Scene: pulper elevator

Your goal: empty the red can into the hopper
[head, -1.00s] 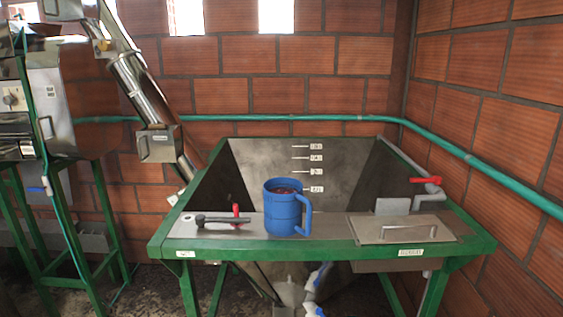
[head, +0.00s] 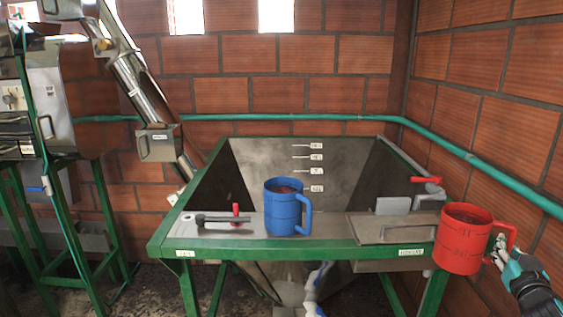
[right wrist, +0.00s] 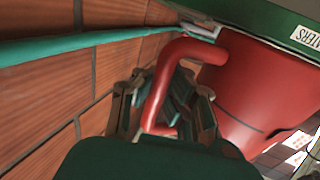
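The red can (head: 463,238) is at the right of the head view, upright, in front of the hopper frame's right corner. Dark reddish contents show at its top. My right gripper (head: 497,250) is at its handle, on the can's right side. In the right wrist view the red handle (right wrist: 160,90) passes between the fingers, with the can body (right wrist: 255,95) beyond; the gripper is closed on the handle. The hopper (head: 300,165) is a grey metal funnel in a green frame, open at the top, left of the can. My left gripper is out of view.
A metal lid (head: 400,228) covers the ledge's right part. A red valve handle (head: 426,180) and green pipe (head: 480,160) run along the right side.

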